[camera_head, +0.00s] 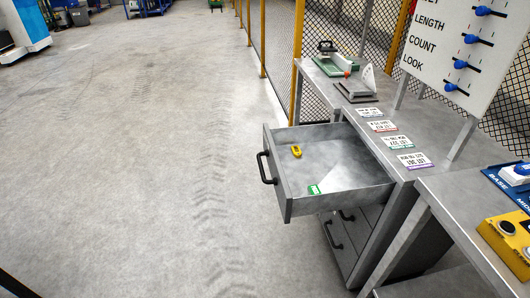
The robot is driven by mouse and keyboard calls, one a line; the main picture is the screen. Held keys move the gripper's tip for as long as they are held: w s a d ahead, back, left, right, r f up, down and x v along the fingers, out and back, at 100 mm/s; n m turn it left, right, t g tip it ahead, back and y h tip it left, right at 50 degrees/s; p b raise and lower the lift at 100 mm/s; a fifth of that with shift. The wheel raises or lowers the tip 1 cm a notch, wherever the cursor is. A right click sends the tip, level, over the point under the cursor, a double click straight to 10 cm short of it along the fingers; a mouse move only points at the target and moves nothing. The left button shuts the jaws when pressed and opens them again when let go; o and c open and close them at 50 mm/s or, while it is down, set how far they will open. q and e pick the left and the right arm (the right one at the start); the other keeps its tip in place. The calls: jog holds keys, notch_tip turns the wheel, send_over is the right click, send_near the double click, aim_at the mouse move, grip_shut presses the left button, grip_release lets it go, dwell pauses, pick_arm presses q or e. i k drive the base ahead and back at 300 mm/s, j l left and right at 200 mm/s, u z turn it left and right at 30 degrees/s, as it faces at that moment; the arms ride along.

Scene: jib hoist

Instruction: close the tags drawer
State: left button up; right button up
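The open drawer (290,204) is grey metal and sticks out to the left from under the workbench. Its dark bar handle (265,168) is on its left-facing front. Inside lie a small yellow object (296,151) near the back and a green-and-white tag (315,189) near the front edge. More closed drawers with dark handles (334,234) show below it. Neither of my grippers is in view.
The bench top (330,85) holds several printed tags (382,126) and a green tool (335,66). A labelled slider board (470,50) stands behind. A yellow control box (510,240) is at right. The floor left of the drawer is clear.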

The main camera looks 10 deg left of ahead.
aim_at(348, 174)
jog(key=i+j, duration=0.15)
jog(key=j+z, duration=0.15)
jog(key=z, duration=0.25)
jog(key=j+z, duration=0.15)
jog(key=z, duration=0.2)
jog(key=j+z, duration=0.15)
jog(key=z, duration=0.25)
jog(key=k, duration=0.05)
